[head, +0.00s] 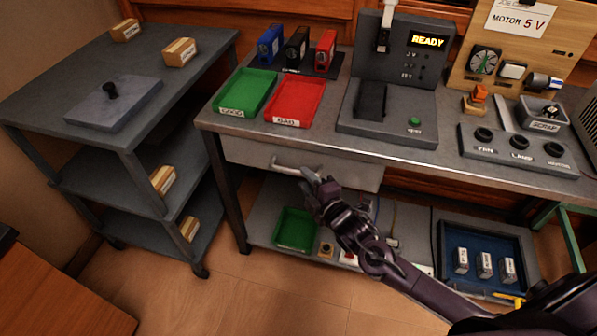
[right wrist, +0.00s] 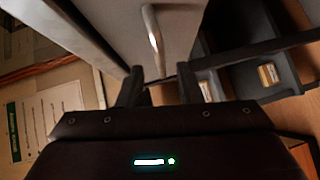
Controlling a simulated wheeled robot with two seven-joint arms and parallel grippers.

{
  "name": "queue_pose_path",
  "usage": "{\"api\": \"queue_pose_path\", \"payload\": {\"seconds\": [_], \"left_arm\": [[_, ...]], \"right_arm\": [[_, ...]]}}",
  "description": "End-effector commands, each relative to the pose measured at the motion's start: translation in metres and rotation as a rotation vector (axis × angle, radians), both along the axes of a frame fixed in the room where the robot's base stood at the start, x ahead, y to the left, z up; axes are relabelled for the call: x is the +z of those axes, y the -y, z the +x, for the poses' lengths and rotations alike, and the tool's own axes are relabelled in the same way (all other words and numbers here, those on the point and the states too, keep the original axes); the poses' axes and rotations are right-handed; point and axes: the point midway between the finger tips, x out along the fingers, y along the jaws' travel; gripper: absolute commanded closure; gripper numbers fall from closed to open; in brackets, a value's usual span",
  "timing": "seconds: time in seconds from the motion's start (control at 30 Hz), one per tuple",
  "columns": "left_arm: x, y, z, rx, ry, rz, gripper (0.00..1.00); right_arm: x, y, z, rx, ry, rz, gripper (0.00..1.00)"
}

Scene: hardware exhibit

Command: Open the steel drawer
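The steel drawer (head: 350,176) is a grey front under the workbench top, and it looks shut. Its pale bar handle (head: 292,166) stands out from the front. My right gripper (head: 316,183) is just below and to the right of the handle in the head view. In the right wrist view, the gripper (right wrist: 161,82) has its two dark fingers apart with nothing between them. The handle (right wrist: 154,32) shows ahead of the gap, its near end close to the fingertips. I cannot tell whether they touch. My left gripper is not in view.
On the workbench top (head: 225,122) are a green tray (head: 245,92), a red tray (head: 296,100) and a grey tester reading READY (head: 428,42). A lower shelf holds a green bin (head: 295,229) and a blue tray (head: 488,247). A grey cart (head: 70,45) stands left; floor between is clear.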

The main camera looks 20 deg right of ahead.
Motion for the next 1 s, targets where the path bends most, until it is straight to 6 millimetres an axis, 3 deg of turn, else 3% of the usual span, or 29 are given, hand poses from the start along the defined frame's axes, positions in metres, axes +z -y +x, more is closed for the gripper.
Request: {"api": "queue_pose_path", "payload": {"seconds": [0.1, 0.3, 0.63, 0.9, 1.0], "left_arm": [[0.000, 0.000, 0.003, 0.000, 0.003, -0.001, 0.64], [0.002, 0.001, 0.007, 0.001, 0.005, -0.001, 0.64], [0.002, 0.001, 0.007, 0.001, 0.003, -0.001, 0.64], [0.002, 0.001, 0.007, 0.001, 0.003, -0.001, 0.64], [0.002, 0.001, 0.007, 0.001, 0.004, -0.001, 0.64]], "right_arm": [[-0.003, -0.004, 0.021, -0.001, 0.002, 0.002, 0.68], [-0.007, -0.009, 0.041, 0.000, -0.001, 0.002, 0.68], [-0.008, -0.010, 0.046, 0.000, -0.004, 0.002, 0.68], [-0.008, -0.010, 0.045, 0.000, -0.004, 0.002, 1.00], [-0.008, -0.010, 0.045, 0.000, -0.004, 0.002, 1.00]]}}
